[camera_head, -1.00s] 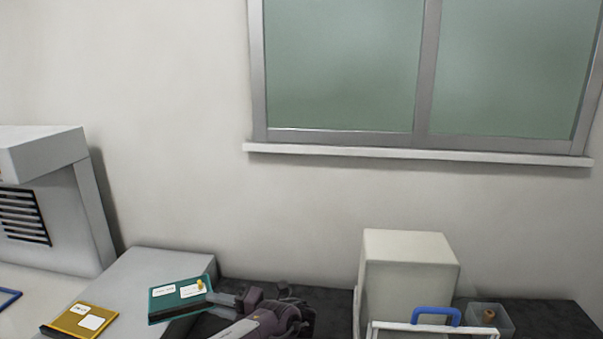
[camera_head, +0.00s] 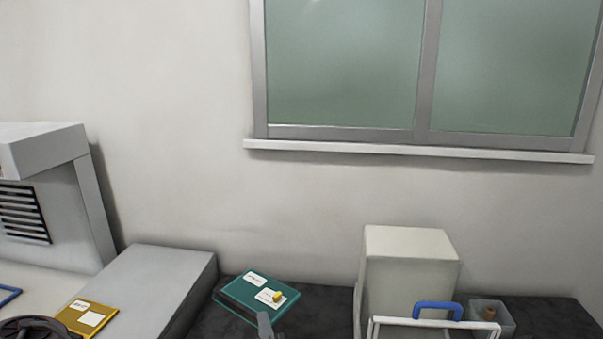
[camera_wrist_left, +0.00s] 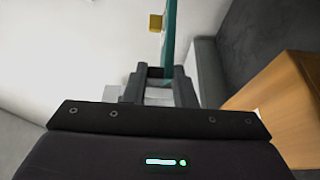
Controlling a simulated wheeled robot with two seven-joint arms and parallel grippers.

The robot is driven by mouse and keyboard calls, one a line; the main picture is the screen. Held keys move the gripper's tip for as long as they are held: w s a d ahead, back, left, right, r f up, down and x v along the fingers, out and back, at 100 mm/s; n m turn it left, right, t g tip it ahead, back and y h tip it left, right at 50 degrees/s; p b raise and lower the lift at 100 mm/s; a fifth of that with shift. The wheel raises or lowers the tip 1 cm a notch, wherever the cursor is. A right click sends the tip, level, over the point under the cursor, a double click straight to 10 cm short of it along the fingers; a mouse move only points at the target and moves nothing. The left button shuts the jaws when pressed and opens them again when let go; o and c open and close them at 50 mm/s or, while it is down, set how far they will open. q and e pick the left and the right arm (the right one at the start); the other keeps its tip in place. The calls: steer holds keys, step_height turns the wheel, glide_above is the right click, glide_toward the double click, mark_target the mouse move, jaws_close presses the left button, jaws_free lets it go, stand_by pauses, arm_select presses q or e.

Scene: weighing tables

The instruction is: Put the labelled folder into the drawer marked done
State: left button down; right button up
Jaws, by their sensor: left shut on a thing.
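A teal folder (camera_head: 240,295) with white labels and a small yellow knob is in the lower middle of the head view, over the dark tabletop. My left gripper (camera_head: 266,326) reaches its near edge from below; only a grey finger part shows there. In the left wrist view the left gripper (camera_wrist_left: 160,78) is shut on the teal folder (camera_wrist_left: 170,38), which stands edge-on between the fingers. The yellow knob (camera_wrist_left: 155,23) shows beside it. A mustard folder (camera_head: 88,317) with white labels lies at lower left. No drawer marked done can be made out. My right gripper is not in view.
A grey block (camera_head: 165,285) stands left of the teal folder. A cream box (camera_head: 410,265), a white frame with a blue handle (camera_head: 437,308) and a clear container (camera_head: 490,317) stand right. Dark tabletop (camera_head: 325,305) is clear between. A wood-coloured block (camera_wrist_left: 275,105) is at right in the wrist view.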

arm_select(q)
steer(key=s+m+h, duration=0.3)
steer(key=s+h, duration=0.2)
steer(key=s, duration=0.4)
steer(key=w+a+f, duration=0.2)
steer(key=w+a, duration=0.1)
steer(key=a, duration=0.9)
steer(key=shift+w+a+f+t, duration=0.2)
steer(key=shift+a+t, duration=0.05)
steer(key=shift+t, duration=0.15)
steer(key=shift+s, duration=0.1)
